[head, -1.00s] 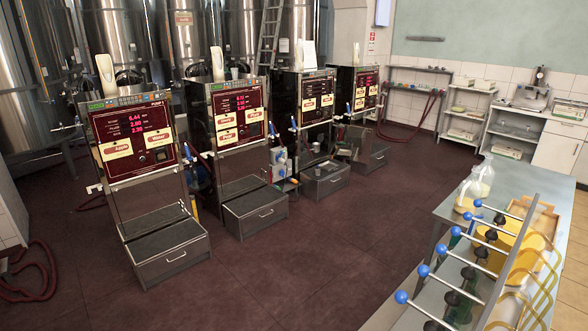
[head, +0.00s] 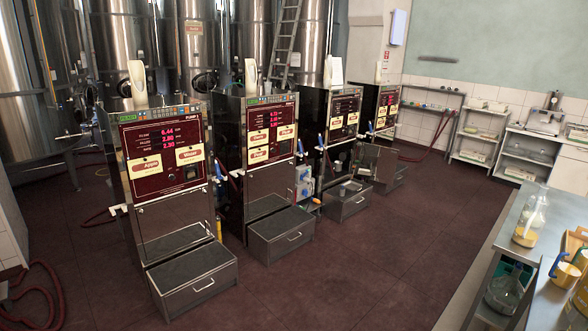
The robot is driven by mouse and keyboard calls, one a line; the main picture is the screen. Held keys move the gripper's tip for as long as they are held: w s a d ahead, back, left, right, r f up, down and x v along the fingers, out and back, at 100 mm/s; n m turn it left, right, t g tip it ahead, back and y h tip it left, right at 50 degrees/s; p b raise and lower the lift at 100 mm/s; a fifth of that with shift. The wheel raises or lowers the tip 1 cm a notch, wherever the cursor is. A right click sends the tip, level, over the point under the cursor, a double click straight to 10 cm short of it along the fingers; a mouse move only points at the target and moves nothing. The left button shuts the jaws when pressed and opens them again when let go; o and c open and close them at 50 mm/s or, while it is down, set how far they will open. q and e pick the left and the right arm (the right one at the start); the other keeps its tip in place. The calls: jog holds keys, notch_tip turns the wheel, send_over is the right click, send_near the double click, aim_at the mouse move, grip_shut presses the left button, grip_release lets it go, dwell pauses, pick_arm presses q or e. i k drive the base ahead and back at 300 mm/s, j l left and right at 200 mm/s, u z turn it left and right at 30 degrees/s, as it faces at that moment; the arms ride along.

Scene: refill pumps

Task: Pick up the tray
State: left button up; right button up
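Neither of my grippers is in view. No thing can be surely told as the tray. A tan wooden edge (head: 574,243), perhaps part of a tray, shows on the metal table (head: 540,200) at the right and is cut off by the picture's edge. Yellow vessels (head: 566,272), one with a blue handle, stand beside it. A clear glass flask (head: 528,225) with some yellow content stands near the table's left edge.
Several pumps with red panels, the nearest one (head: 163,165) at left, stand in a row before steel tanks (head: 195,50). Drawer-like bases (head: 193,275) jut forward. A greenish glass jug (head: 506,290) sits under the table. The dark floor (head: 370,265) between is clear.

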aim_at(350, 186)
jog(key=i+j+z, duration=0.1)
jog(key=i+z, duration=0.15)
jog(key=i, duration=0.25)
jog(key=i+j+z, duration=0.2)
jog(key=i, duration=0.3)
jog(key=i+j+z, duration=0.25)
jog(key=i, duration=0.25)
jog(key=j, duration=0.1)
